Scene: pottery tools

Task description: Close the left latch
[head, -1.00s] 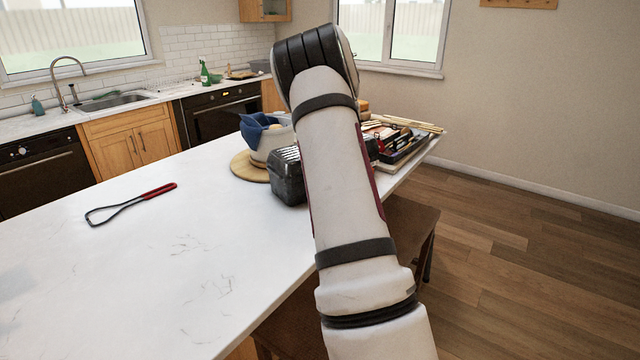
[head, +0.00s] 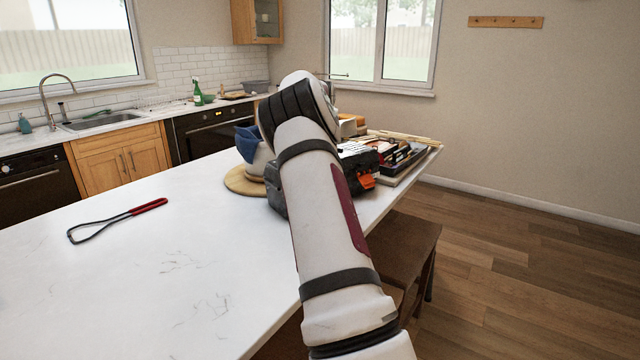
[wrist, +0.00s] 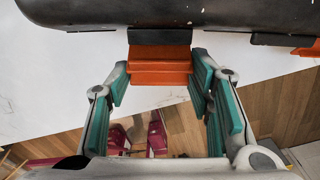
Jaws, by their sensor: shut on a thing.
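The toolbox is a dark speckled case on the white counter, partly hidden by my arm in the head view (head: 278,196); its edge spans the top of the wrist view (wrist: 225,12). An orange latch (wrist: 160,66) with a dark upper piece sits at the middle of that edge, the left of two in the wrist view. My gripper (wrist: 160,82) has its teal-padded fingers on both sides of this latch, shut on it. The second latch (wrist: 305,46) is partly cut off at the right. An orange latch also shows in the head view (head: 367,181). My fingers are hidden there.
A tray of tools (head: 402,163) lies right of the toolbox. A blue cloth (head: 247,142) and a round wooden board (head: 240,181) are left of it. A red-handled wire tool (head: 118,220) lies on clear white counter (head: 170,265). A brown stool (head: 405,242) stands beside the counter.

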